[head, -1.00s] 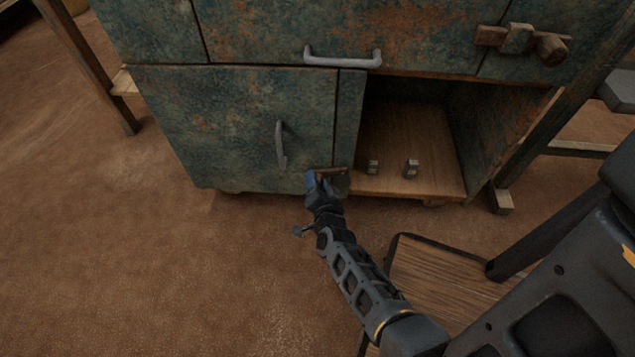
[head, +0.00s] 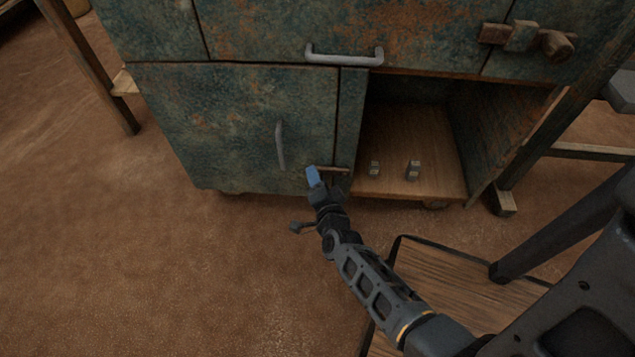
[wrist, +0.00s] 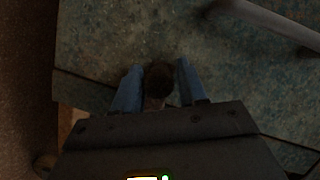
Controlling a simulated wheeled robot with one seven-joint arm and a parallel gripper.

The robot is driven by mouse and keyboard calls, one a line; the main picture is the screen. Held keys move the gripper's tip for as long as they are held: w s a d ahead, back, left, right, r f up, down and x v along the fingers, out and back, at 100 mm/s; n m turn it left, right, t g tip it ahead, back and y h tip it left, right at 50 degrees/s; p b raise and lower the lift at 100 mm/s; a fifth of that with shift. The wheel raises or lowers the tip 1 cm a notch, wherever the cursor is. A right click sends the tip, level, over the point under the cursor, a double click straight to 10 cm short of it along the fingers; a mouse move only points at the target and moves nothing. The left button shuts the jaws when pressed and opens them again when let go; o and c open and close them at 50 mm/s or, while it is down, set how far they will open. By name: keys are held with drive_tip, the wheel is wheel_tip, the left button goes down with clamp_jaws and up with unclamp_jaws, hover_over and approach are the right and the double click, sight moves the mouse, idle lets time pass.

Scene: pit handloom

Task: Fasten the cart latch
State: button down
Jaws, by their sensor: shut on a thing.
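The cart latch (head: 335,169) is a small brown wooden bar low on the teal, rust-stained cabinet. In the head view it runs from beside my fingers across the seam between the closed door (head: 230,125) and the narrow post (head: 348,125) to its right. My gripper (head: 313,177) is at the bar's left end, with its blue fingers against the lower right of the door. In the wrist view, a dark round knob (wrist: 159,80) sits between the two blue fingers, and my gripper (wrist: 158,88) is shut on it. My fingers hide part of the latch.
A grey handle (head: 280,146) stands out from the door, left of my gripper. An open compartment (head: 400,135) to the right holds two small blocks (head: 413,171). Another wooden latch (head: 525,40) is at the upper right. Brown floor lies clear to the left.

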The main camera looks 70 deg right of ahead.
drive_tip(key=shift+s+d+r, duration=0.1)
drive_tip(key=shift+r, duration=0.05)
drive_tip(key=c, duration=0.8)
unclamp_jaws()
drive_tip(key=shift+p+v, duration=1.1)
drive_tip(key=shift+v, duration=2.8)
